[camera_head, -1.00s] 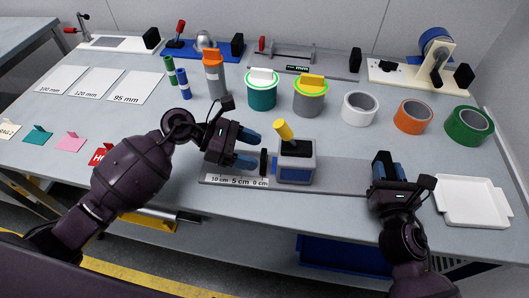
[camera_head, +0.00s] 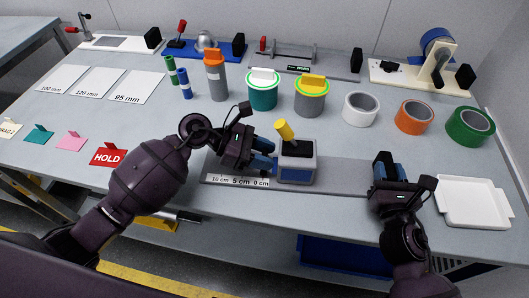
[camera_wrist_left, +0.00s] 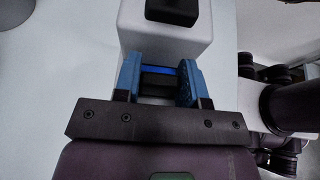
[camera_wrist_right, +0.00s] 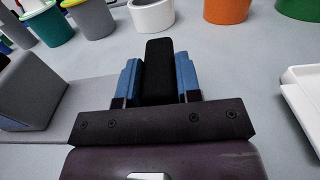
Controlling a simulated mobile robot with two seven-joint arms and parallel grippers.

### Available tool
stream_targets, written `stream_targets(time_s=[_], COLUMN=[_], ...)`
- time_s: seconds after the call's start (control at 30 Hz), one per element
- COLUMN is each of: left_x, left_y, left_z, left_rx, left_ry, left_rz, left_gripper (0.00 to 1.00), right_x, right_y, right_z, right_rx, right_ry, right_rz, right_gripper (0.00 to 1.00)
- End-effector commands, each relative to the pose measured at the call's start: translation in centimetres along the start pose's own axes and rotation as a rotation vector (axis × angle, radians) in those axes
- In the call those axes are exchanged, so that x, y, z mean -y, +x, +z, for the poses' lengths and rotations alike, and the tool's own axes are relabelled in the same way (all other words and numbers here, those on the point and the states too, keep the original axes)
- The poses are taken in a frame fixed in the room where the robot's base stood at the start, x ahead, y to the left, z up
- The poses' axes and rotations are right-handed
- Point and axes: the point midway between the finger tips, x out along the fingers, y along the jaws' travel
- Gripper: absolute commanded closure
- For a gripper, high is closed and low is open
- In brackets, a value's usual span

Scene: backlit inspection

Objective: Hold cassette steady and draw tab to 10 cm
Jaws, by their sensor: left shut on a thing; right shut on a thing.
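The cassette (camera_head: 297,169) is a grey and blue box with a yellow-topped lever, upright on a long grey base. A scale marked 10, 5 and 0 cm (camera_head: 240,182) lies left of it. My left gripper (camera_head: 268,155) is at the cassette's left face. In the left wrist view its blue fingers (camera_wrist_left: 160,80) are shut on the black tab (camera_wrist_left: 158,82), with a blue strip beside it. The tab is mostly hidden in the head view. My right gripper (camera_wrist_right: 158,85) is shut on an upright black grip (camera_wrist_right: 158,65) at the base's right end.
A white tray (camera_head: 473,222) lies at the right. White, orange and green tape rolls and two lidded tubs (camera_head: 263,92) stand behind the cassette. A red HOLD card (camera_head: 108,155) and other cards lie left. Bare table lies left of the scale.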

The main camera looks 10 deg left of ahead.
Motion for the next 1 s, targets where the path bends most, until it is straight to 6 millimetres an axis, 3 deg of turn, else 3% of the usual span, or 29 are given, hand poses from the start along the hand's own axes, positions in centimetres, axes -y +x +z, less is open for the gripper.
stream_targets(time_s=[0.03, 0.07, 0.27, 0.7, 1.0], left_x=[0.0, 0.0, 0.0, 0.0, 0.0], left_y=[0.1, 0.1, -0.7, -8.4, -9.2], left_z=[-0.2, -0.2, -0.6, -3.9, -4.1], left_rx=[0.0, 0.0, -0.002, -0.005, -0.002], left_ry=[-0.002, -0.002, -0.004, -0.004, -0.001], left_rz=[-0.001, -0.001, -0.001, 0.0, -0.001], left_gripper=[0.96, 1.0, 1.0, 1.0, 1.0], right_x=[0.0, 0.0, 0.0, 0.1, 0.1], right_y=[-0.2, -0.2, -0.2, -0.2, -0.2], right_z=[-0.8, -0.8, -0.8, -0.8, -0.8], right_rx=[-0.015, -0.015, -0.015, -0.016, -0.016], right_ry=[0.001, 0.001, 0.001, 0.0, 0.0], right_rz=[-0.002, -0.002, -0.002, -0.003, -0.003], right_gripper=[0.97, 0.97, 0.97, 0.97, 0.97])
